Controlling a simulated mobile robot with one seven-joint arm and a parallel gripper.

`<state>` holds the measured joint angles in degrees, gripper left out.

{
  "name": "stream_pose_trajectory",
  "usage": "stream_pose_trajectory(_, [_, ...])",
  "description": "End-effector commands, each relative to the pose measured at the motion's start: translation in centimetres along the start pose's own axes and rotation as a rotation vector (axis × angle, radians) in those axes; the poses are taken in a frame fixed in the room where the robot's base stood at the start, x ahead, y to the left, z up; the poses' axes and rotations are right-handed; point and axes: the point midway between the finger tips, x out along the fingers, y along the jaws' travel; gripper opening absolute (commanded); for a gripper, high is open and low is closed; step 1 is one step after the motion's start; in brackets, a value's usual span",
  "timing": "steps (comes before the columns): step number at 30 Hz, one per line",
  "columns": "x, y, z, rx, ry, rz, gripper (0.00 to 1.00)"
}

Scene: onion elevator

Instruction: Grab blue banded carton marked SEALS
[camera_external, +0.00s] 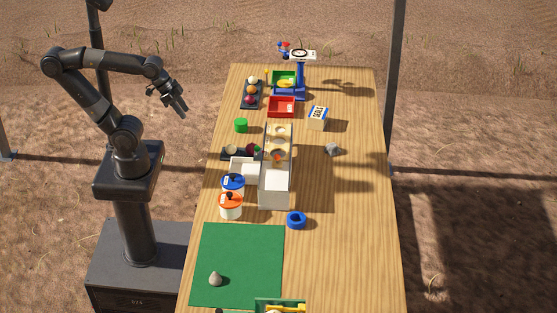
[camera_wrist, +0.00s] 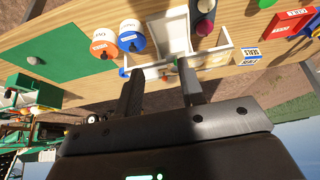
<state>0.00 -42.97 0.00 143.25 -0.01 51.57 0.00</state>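The carton (camera_external: 318,118) is a small pale box with a blue band and dark lettering. It stands on the right half of the wooden table, right of the red tray. In the wrist view a small white box with blue marks, likely this carton (camera_wrist: 250,57), lies right of the white frame; its lettering is too small to read surely. My gripper (camera_external: 181,110) hangs in the air left of the table, well apart from the carton. In the wrist view its two fingers (camera_wrist: 156,67) stand apart with nothing between them.
A red tray (camera_external: 281,107) lies beside the carton, and a blue stand with a dial (camera_external: 301,74) is behind. A tall white-sided structure (camera_external: 274,187), two lidded jars (camera_external: 231,206) and a blue ring (camera_external: 296,220) are nearer. A grey stone (camera_external: 333,149) sits below the carton.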

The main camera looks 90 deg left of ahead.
Motion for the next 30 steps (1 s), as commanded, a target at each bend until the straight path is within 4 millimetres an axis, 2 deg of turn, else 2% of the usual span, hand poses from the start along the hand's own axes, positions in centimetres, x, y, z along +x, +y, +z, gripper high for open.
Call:
stream_pose_trajectory(10, [0.00, 0.00, 0.00, 0.000, 0.000, 0.000, 0.38])
stream_pose_trajectory(30, [0.00, 0.00, 0.00, 0.000, 0.000, 0.000, 0.93])
